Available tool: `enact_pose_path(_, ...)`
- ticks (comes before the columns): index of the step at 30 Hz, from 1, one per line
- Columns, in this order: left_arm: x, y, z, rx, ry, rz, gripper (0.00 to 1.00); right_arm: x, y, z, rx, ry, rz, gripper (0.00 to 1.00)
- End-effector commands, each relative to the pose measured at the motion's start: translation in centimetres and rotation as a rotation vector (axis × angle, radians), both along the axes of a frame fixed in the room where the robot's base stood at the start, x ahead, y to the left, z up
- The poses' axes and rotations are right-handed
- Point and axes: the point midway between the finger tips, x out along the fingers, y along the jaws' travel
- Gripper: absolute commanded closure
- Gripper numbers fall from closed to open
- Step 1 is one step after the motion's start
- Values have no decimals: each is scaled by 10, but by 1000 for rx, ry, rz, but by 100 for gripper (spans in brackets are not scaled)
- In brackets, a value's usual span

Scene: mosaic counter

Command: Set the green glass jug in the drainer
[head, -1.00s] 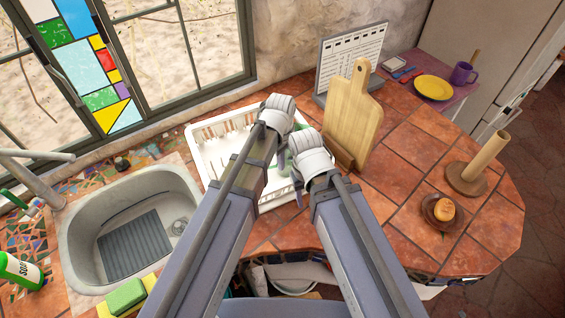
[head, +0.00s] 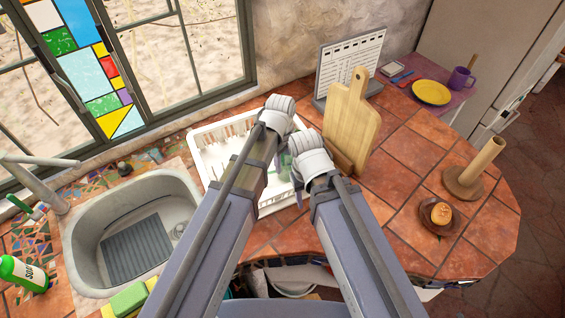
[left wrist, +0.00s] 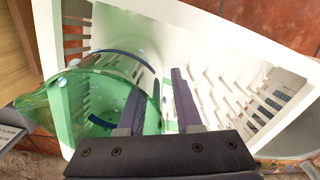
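The green glass jug (left wrist: 85,95) is see-through with dark blue bands and fills the left part of the left wrist view, tilted there, against the white drainer (left wrist: 215,35). My left gripper (left wrist: 155,105) has its two dark fingers apart, with green glass at and partly between them; whether they press on it is unclear. In the head view the drainer (head: 203,150) stands right of the sink, and only bits of the jug (head: 285,161) show between my arms. My left gripper's fingers are hidden there behind its wrist.
A wooden cutting board (head: 352,120) stands close right of my right wrist, before a printed panel (head: 350,62). A wooden paper-towel stand (head: 475,168) and a bun on a brown plate (head: 440,213) are farther right. The sink (head: 130,235) is at left. Tiles between are clear.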

Motion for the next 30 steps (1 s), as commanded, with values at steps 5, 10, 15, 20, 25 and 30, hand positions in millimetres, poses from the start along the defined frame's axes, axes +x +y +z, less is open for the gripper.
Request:
enact_pose_path(5,0,1,34,0,0,0,67,0,0,35,1,0,-2,49)
enact_pose_path(10,0,1,61,0,0,0,67,0,0,61,2,0,-7,49)
enact_pose_path(15,0,2,85,0,0,0,67,0,0,85,3,0,-12,49)
enact_pose_path(20,0,2,98,0,0,0,67,0,0,98,2,0,-14,49)
enact_pose_path(25,0,2,99,0,0,0,67,0,0,99,2,0,-14,49)
enact_pose_path(30,0,2,98,0,0,0,67,0,0,98,2,0,-14,49)
